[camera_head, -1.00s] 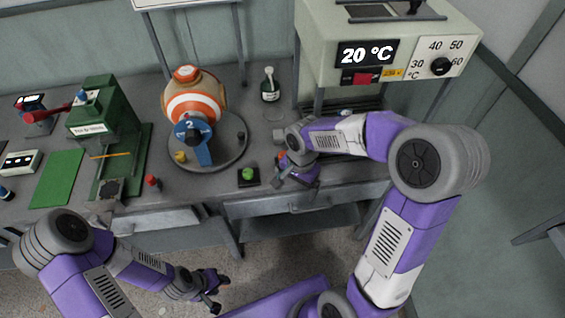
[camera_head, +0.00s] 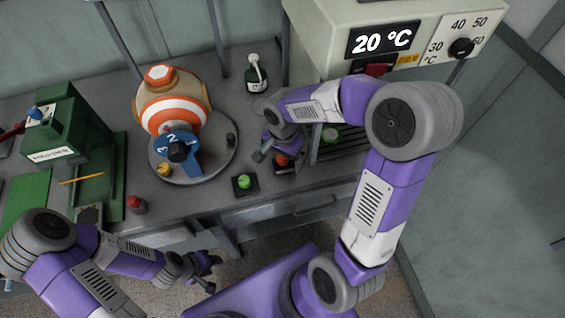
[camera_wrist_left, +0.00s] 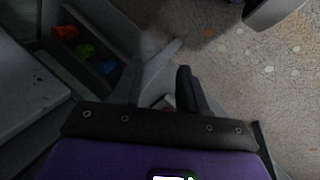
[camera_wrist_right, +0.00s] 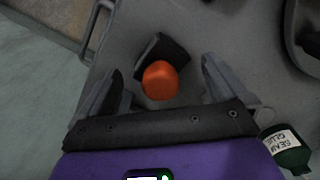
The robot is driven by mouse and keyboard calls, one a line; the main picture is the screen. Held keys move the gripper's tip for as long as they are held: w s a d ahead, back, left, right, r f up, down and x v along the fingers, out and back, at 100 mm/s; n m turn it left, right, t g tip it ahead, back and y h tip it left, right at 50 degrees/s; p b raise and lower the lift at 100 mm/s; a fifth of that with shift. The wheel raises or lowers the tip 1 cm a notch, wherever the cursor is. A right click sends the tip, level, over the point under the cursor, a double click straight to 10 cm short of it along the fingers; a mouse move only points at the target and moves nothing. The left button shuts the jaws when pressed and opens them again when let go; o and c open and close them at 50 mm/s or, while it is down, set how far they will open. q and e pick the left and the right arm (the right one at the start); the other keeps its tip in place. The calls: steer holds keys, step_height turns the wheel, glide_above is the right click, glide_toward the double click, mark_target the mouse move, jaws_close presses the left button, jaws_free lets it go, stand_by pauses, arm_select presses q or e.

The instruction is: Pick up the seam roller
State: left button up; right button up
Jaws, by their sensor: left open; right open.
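An orange rounded knob with a dark block beside it (camera_head: 283,160) lies near the bench's front edge; it may be the seam roller, but its shape is partly hidden by my right gripper. In the right wrist view the orange knob (camera_wrist_right: 160,80) sits between and just beyond the spread fingers, with clear space on both sides. My right gripper (camera_head: 277,160) is open and empty over it. My left gripper (camera_head: 213,273) is open and empty, low in front of the bench, far from the knob.
A green button on a dark pad (camera_head: 243,183) stands left of the knob. The seam glue bottle (camera_head: 257,78) is behind. The striped ball (camera_head: 172,105) sits on a round plate to the left. The heater box (camera_head: 335,30) stands back right, above a rack.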

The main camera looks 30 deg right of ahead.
step_height(320, 180, down, 3)
steer(key=shift+r+b, duration=0.1)
steer(key=shift+b, duration=0.2)
steer(key=shift+r, duration=0.1)
steer(key=shift+c, duration=0.5)
steer(key=c, duration=1)
steer(key=shift+c, duration=0.2)
step_height(320, 180, up, 10)
steer(key=p, duration=0.3)
steer(key=shift+p, duration=0.35)
